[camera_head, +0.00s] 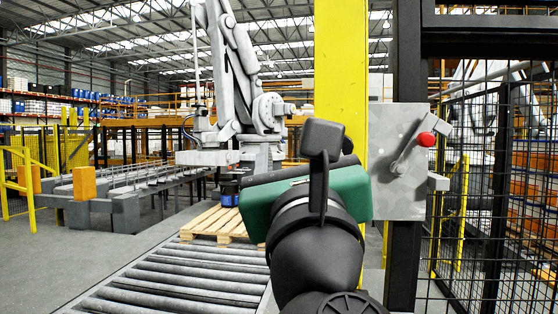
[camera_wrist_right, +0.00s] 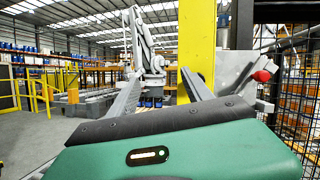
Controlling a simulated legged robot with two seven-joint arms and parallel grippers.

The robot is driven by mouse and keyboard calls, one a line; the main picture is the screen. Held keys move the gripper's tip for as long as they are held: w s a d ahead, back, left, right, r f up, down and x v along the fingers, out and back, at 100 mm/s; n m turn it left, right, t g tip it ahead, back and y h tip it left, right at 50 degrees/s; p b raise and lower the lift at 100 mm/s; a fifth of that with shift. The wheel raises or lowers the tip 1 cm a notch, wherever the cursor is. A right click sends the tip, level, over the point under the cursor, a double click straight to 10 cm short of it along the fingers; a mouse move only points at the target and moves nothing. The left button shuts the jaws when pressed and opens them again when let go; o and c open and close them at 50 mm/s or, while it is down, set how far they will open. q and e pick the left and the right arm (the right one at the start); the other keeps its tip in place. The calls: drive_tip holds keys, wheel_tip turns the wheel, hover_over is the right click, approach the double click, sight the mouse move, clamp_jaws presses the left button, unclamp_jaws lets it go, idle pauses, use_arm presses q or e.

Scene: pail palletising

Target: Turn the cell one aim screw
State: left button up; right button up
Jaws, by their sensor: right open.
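A grey metal plate (camera_head: 395,196) is mounted beside a black post. It carries a small crank lever (camera_head: 407,157) with a red ball knob (camera_head: 426,139), at the upper right of the crank. I take this crank to be the aim screw. In the right wrist view the red knob (camera_wrist_right: 262,76) and the plate (camera_wrist_right: 233,68) show right of the fingers. My right gripper (camera_head: 348,190) has a green body and is left of the plate in the head view, fingers hidden there. In the wrist view its grey fingers (camera_wrist_right: 159,74) are spread, with nothing between them. My left gripper is not in view.
A yellow post (camera_head: 341,70) stands behind my right gripper. Black mesh fencing (camera_head: 505,190) closes off the right side. A roller conveyor (camera_head: 175,285), a wooden pallet (camera_head: 212,222) and a large grey robot arm (camera_head: 236,75) lie beyond to the left. Open floor shows far left.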

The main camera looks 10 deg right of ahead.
drive_tip(key=shift+s+a+r, duration=0.1)
drive_tip(key=shift+s+a, duration=0.25)
drive_tip(key=shift+s, duration=0.25)
drive_tip(key=shift+s+a, duration=0.35)
drive_tip(key=shift+s, duration=0.2)
drive_tip(key=shift+w+a+b, duration=0.1)
drive_tip(key=shift+b, duration=0.2)
